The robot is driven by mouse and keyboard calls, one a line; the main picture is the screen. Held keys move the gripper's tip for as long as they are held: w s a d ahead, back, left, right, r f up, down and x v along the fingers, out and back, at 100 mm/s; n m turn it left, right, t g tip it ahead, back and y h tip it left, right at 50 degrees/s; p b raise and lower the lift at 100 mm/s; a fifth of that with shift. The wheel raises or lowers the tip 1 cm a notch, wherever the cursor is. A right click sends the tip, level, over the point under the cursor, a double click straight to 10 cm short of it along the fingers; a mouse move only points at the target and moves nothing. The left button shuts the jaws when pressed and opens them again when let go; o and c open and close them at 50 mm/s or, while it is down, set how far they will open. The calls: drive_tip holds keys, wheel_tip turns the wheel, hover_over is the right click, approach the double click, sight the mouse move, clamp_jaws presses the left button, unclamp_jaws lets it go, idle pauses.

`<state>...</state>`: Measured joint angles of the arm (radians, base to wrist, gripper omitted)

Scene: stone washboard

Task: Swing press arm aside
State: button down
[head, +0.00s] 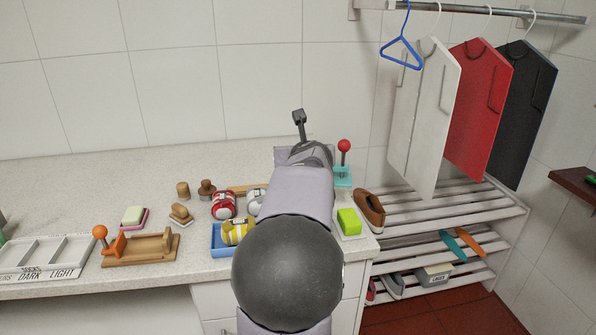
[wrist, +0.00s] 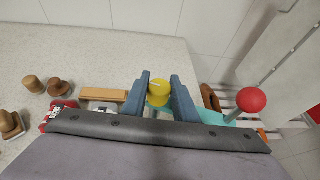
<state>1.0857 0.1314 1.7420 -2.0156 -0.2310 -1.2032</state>
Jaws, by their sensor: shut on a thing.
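My gripper (wrist: 161,84) shows in the wrist view, its two blue-grey fingers closed on either side of a round yellow knob (wrist: 159,90). Just beside and below it is a teal device (wrist: 212,117), partly hidden by the fingers and my wrist. A red ball knob (wrist: 251,100) stands at its right end. In the head view the teal device (head: 343,178) sits on the back right of the counter with the red ball (head: 344,146) upright on it. There my arm hides the yellow knob and the fingertips. I cannot tell which part is the press arm.
A green sponge (head: 348,221) lies right. A slatted shoe rack (head: 440,208) adjoins the counter's right edge.

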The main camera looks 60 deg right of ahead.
drive_tip(key=shift+r+n+t+y+b, duration=0.15)
drive_tip(key=shift+n+t+y+b, duration=0.65)
drive_tip(key=shift+n+t+y, duration=0.8)
drive_tip(key=c, duration=1.4)
unclamp_jaws()
drive_tip(key=shift+s+a, duration=0.1)
drive_tip(key=shift+s, duration=0.15)
drive_tip(key=v, duration=0.6)
drive_tip(key=shift+s+a+r+b, duration=0.2)
drive_tip(key=shift+a+r+b, duration=0.1)
drive_tip(key=shift+b, duration=0.1)
